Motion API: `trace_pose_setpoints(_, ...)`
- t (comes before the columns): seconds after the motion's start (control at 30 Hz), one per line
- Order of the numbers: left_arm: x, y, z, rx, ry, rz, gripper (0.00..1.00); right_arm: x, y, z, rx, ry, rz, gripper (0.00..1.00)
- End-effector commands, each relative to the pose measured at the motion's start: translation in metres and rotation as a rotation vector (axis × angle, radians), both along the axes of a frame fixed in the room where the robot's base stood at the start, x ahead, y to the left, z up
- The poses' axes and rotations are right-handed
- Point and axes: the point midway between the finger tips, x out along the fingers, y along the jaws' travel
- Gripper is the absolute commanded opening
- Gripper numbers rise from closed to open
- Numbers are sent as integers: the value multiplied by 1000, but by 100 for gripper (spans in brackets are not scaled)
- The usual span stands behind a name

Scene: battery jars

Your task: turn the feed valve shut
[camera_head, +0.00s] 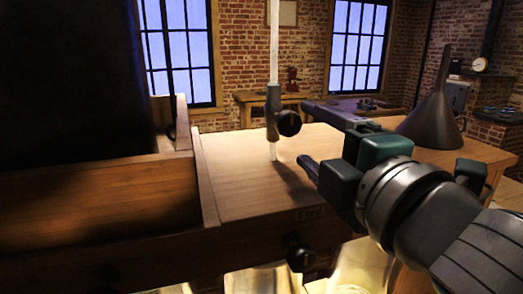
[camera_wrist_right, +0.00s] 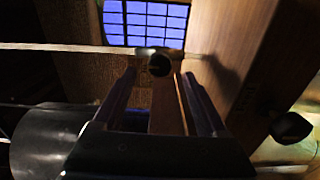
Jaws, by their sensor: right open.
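A grey valve body (camera_head: 272,103) with a round black knob (camera_head: 288,123) sits on an upright pale tube above the wooden bench top. The knob faces my right gripper (camera_head: 303,133), which reaches in from the right, open and empty. Its two fingers are spread one above the other in the head view, with the tips just right of the knob. In the right wrist view the knob (camera_wrist_right: 159,65) shows between and just beyond the fingertips (camera_wrist_right: 160,76). I cannot tell whether they touch it. My left gripper is not in view.
The wooden bench top (camera_head: 235,180) has a small label (camera_head: 309,213) on its front edge, seemingly "Feed", with another black knob (camera_head: 300,255) below it. A dark funnel (camera_head: 435,115) stands at the right. A wooden wall (camera_head: 100,205) and a large dark shape fill the left.

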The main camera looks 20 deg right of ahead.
Motion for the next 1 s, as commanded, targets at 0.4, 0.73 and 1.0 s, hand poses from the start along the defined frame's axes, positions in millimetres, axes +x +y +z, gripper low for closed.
trace_pose_setpoints(0.4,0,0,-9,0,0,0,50,-31,-1,0,-1,0,0,75)
trace_pose_setpoints(0.73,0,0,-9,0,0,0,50,-38,-14,-17,117,86,-59,75)
trace_pose_setpoints(1.0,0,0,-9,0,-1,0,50,-138,-46,-132,842,671,-505,75)
